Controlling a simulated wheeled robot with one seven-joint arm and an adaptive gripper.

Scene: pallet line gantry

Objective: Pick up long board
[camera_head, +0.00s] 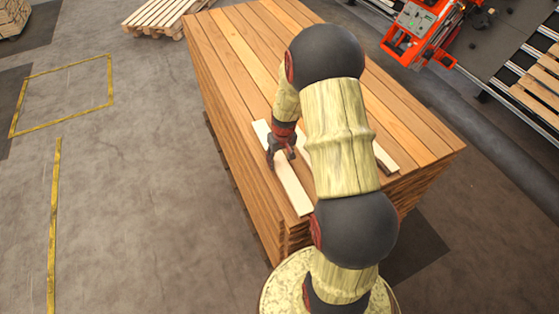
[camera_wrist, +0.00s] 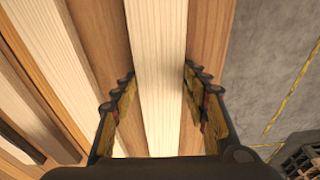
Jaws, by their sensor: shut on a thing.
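A long pale board (camera_head: 292,187) lies along the left edge of a tall stack of brown planks (camera_head: 225,60). My gripper (camera_head: 281,152) comes down on it from above and is shut on it partway along its length. In the wrist view the board (camera_wrist: 159,50) runs straight between the two fingers of my gripper (camera_wrist: 158,85), which press at its two long edges. I cannot tell whether the board is clear of the planks beneath. My arm hides part of the stack in the head view.
Another pale board (camera_head: 384,157) lies on the stack right of my arm, beside a dark piece. More pale boards (camera_wrist: 45,65) show at left in the wrist view. An orange machine (camera_head: 425,27) stands upper right, a pallet (camera_head: 160,15) at the back. The left floor is open.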

